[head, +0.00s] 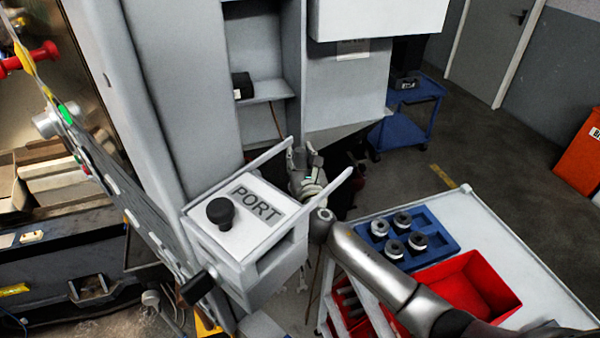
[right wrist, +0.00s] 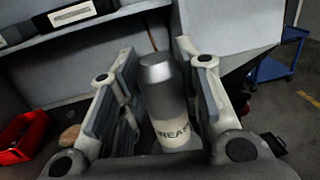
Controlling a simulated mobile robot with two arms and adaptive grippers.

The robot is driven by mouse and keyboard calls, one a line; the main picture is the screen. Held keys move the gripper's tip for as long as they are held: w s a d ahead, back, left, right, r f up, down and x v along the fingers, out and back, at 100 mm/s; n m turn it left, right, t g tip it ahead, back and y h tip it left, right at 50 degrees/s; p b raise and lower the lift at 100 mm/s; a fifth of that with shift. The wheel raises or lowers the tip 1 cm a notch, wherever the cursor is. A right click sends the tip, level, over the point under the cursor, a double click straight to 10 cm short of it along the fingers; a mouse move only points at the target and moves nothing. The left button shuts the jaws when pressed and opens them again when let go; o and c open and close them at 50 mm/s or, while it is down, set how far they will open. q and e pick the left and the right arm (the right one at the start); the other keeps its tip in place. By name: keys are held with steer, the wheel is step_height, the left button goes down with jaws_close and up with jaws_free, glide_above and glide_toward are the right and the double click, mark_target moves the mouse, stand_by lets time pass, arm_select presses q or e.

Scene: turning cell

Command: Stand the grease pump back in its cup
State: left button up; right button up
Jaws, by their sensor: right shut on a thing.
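The grease pump (right wrist: 160,85) is a grey cylinder with a rounded top and a pale label reading "GREAS". In the right wrist view it stands between the two fingers of my right gripper (right wrist: 150,95), which is shut on it. In the head view my right gripper (head: 310,165) is beyond the PORT box, near the grey machine cabinet, and the pump cannot be made out clearly there. I cannot make out the cup in either view. My left gripper is not in view.
A white box marked PORT (head: 235,245) with a black knob and two rails stands close by on the left. At right a trolley (head: 470,215) carries a blue tray (head: 435,232) of several tool holders and a red bin (head: 490,290). A shelf (head: 268,90) is behind.

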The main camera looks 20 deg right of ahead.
mark_target(300, 166)
steer(key=shift+w+f, duration=0.1)
steer(key=shift+f, duration=0.3)
step_height(300, 166, down, 3)
steer(key=shift+r, duration=0.2)
steer(key=shift+f, duration=0.45)
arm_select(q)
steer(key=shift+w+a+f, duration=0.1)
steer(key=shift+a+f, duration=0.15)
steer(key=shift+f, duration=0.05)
arm_select(e)
steer(key=shift+f+b, duration=0.2)
steer(key=shift+b, duration=0.2)
steer(key=o, duration=1.1)
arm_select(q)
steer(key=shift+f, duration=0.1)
